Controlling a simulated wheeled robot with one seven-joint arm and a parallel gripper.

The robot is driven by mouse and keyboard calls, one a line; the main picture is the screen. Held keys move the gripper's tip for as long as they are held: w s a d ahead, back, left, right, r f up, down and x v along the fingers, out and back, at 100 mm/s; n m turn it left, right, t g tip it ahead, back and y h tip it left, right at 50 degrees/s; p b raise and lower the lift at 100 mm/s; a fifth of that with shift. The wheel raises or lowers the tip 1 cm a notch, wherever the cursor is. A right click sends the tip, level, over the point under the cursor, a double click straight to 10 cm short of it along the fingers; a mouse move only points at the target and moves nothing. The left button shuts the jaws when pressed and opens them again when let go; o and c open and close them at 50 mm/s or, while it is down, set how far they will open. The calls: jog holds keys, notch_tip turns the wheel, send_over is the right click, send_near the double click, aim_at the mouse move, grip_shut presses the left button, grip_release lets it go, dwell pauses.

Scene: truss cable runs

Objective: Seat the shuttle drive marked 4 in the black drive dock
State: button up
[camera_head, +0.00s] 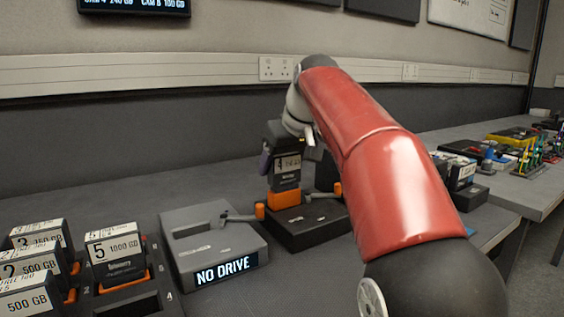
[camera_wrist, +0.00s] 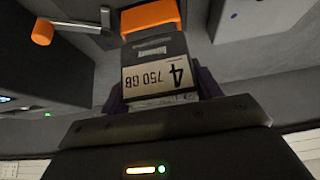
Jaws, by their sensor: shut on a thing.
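The shuttle drive marked 4 (camera_head: 287,168) is upright, dark, with a white label and an orange lower end. My gripper (camera_head: 284,152) is shut on its upper part. The orange end is over the dock's back left part in the head view. I cannot tell whether it touches or enters the slot.
A grey dock (camera_head: 190,238) showing "NO DRIVE" is just left, its orange-knobbed lever (camera_head: 260,211) near the black dock. A rack (camera_head: 150,296) at lower left holds several labelled drives, including 5 (camera_head: 115,252); its slot by the 4 is empty. The wall is behind.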

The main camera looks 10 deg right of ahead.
aim_at(282, 176)
jog(key=shift+f+b, duration=1)
jog(key=shift+f, duration=0.65)
dwell(1.1)
dwell(0.3)
jog(key=o, duration=1.3)
jog(key=shift+o, duration=0.3)
jog(key=shift+o, duration=0.8)
notch_tip(282, 176, up, 6)
jog(key=p, duration=0.5)
jog(key=shift+f+p, duration=0.25)
jog(key=shift+p, duration=0.05)
jog(key=shift+r, duration=1)
